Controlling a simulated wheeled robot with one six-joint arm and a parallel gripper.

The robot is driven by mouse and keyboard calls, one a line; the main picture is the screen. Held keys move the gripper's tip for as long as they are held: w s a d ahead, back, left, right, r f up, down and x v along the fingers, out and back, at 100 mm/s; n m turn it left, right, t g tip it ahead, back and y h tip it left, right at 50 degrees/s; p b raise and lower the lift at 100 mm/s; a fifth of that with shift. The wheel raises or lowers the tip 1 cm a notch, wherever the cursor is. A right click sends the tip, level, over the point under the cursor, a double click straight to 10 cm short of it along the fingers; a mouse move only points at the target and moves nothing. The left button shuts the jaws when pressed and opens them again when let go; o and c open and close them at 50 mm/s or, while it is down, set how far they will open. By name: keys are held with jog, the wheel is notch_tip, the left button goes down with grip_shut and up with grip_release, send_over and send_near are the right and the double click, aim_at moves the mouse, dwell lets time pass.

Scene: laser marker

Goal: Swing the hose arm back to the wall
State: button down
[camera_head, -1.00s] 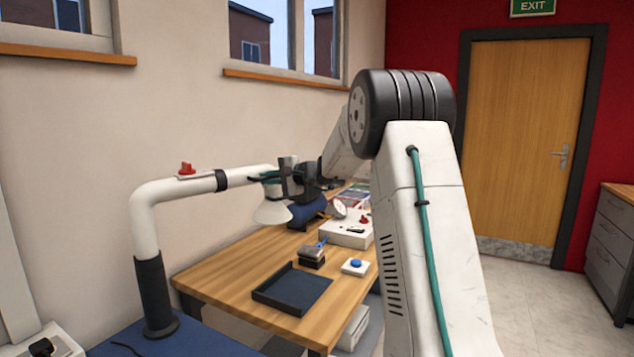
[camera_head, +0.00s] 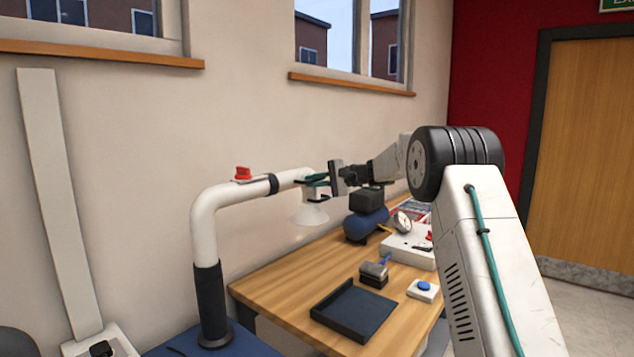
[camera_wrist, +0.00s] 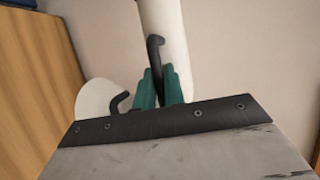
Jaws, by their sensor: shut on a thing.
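The hose arm (camera_head: 230,195) is a white pipe on a black upright sleeve. It bends over to the right and ends in a pale hood (camera_head: 310,213) that hangs above the back edge of the workbench, close to the wall (camera_head: 250,120). My gripper (camera_head: 317,179) reaches in from the right to the pipe's end above the hood. In the wrist view its green fingers (camera_wrist: 158,90) are closed at a black curved handle (camera_wrist: 155,50) by the white pipe (camera_wrist: 170,35). The hood shows at left there. The exact grip is partly hidden by the gripper body.
On the workbench (camera_head: 285,290) are a dark tray (camera_head: 352,310), a blue button box (camera_head: 422,289), a small stamp-like tool (camera_head: 374,272), a blue tank (camera_head: 365,225) and a white box with a gauge (camera_head: 410,245). A red valve lever (camera_head: 243,173) sits atop the pipe.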

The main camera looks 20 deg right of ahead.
jog(key=c, duration=1.5)
grip_release()
jog(key=shift+w+f, duration=0.1)
jog(key=v, duration=0.7)
jog(key=shift+s+d, duration=0.2)
jog(key=shift+s, duration=0.1)
